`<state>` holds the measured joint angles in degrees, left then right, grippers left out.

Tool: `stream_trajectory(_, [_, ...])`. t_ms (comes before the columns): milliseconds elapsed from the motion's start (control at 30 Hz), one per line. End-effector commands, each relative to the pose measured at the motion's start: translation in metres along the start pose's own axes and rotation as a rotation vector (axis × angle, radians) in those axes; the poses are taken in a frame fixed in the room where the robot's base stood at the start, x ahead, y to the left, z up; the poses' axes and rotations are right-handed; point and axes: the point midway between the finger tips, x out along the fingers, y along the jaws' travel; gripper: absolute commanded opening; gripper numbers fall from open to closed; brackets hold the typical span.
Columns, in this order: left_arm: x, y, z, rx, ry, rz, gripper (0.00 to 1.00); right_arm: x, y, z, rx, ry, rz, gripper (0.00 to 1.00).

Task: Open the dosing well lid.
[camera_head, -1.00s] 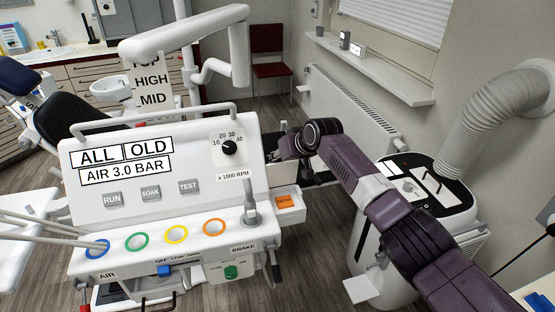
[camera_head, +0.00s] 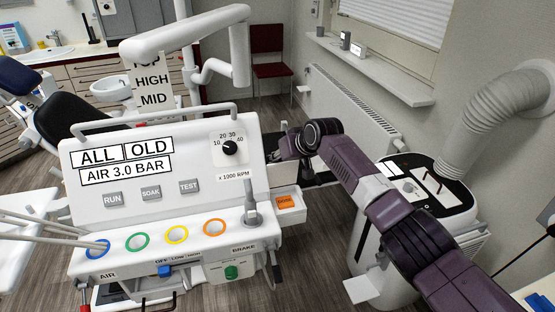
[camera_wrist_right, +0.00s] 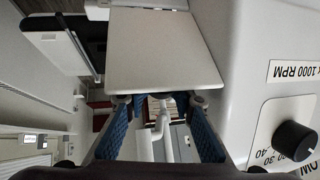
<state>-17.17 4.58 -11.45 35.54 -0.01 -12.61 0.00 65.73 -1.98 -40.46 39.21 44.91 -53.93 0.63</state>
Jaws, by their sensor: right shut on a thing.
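The dosing well lid appears to be the flat pale panel (camera_wrist_right: 165,50) in the right wrist view. In the head view a white panel (camera_head: 283,174) stands up behind the orange label (camera_head: 284,202), at the right side of the white dental console (camera_head: 160,165). My right gripper (camera_wrist_right: 159,98) spans the panel's near edge, with one blue-padded finger at each side, shut on it. In the head view my right wrist (camera_head: 312,138) is behind and above the panel, and the fingers are mostly hidden. My left gripper is out of view.
A grey lever (camera_head: 251,203) rises from the console next to the panel. The console's black speed knob (camera_wrist_right: 294,140) is close to my right gripper. A white machine with a thick hose (camera_head: 500,105) stands at the right. A radiator (camera_head: 350,115) lines the wall.

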Motion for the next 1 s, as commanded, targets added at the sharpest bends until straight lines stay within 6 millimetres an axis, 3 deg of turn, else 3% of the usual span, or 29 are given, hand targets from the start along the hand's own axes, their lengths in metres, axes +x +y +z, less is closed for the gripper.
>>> stream_trajectory(33, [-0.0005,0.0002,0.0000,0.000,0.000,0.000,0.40,-0.0045,0.0021,-0.0087,-0.002,0.017,0.004,0.00])
stream_trajectory(767, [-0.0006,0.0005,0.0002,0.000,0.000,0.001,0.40,-0.0046,0.0030,-0.0087,-0.002,0.017,0.005,0.00])
stream_trajectory(800, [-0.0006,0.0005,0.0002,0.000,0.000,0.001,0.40,-0.0046,0.0030,-0.0087,-0.002,0.017,0.005,0.20])
stream_trajectory(1000, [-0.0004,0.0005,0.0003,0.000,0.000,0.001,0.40,-0.0030,0.0022,-0.0056,-0.001,0.011,0.004,0.40])
